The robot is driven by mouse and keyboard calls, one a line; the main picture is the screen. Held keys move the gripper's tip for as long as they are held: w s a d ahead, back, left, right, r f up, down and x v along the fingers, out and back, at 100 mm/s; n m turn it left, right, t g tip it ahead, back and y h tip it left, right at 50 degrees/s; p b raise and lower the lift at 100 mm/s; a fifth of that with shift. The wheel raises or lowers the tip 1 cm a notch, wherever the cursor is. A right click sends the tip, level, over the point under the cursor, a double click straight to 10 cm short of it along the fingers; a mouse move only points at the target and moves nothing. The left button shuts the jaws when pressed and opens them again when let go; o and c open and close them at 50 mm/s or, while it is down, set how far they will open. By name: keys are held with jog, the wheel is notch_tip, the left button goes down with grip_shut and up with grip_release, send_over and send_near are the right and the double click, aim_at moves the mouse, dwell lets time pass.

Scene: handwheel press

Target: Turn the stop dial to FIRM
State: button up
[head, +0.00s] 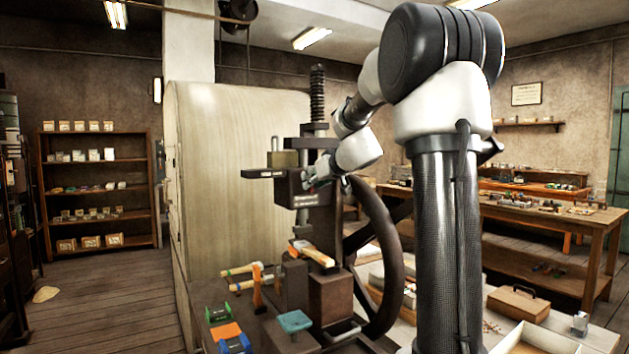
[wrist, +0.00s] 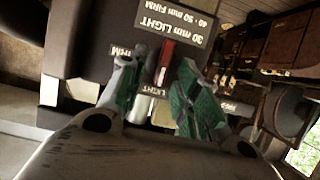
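The stop dial shows in the wrist view as a red bar-shaped pointer (wrist: 166,62) on the dark press head, between my fingers. A label plate (wrist: 178,24) reading "30 mm LIGHT, 40, 50 mm FIRM" appears upside down above it. A partly covered tag (wrist: 121,50), seemingly FIRM, is at the left finger; a LIGHT tag (wrist: 152,89) lies below the pointer. My gripper (wrist: 158,67) is open, its green-padded fingers either side of the pointer with gaps visible. In the head view my gripper (head: 311,180) is at the press head (head: 304,200); the dial is too small to tell there.
The press has a tall screw (head: 318,95) and a large handwheel (head: 385,255) right of my gripper. Hammers (head: 257,288) and coloured blocks (head: 227,332) lie on the bench below. A shelf (head: 98,140) and a worktable (head: 560,219) stand farther off.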

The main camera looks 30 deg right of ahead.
grip_shut()
jog(key=m+t+y, duration=0.1)
jog(key=m+y, duration=0.1)
jog(key=m, duration=0.2)
jog(key=d+f+m+t+y, duration=0.1)
jog(key=m+y, duration=0.1)
jog(key=m, duration=0.3)
jog(key=d+f+m+y, duration=0.1)
jog(key=m+y, duration=0.2)
jog(key=m, duration=0.1)
jog(key=shift+t, duration=0.4)
dwell(0.5)
jog(key=shift+f+m, duration=0.1)
jog(key=shift+m, duration=0.2)
grip_release()
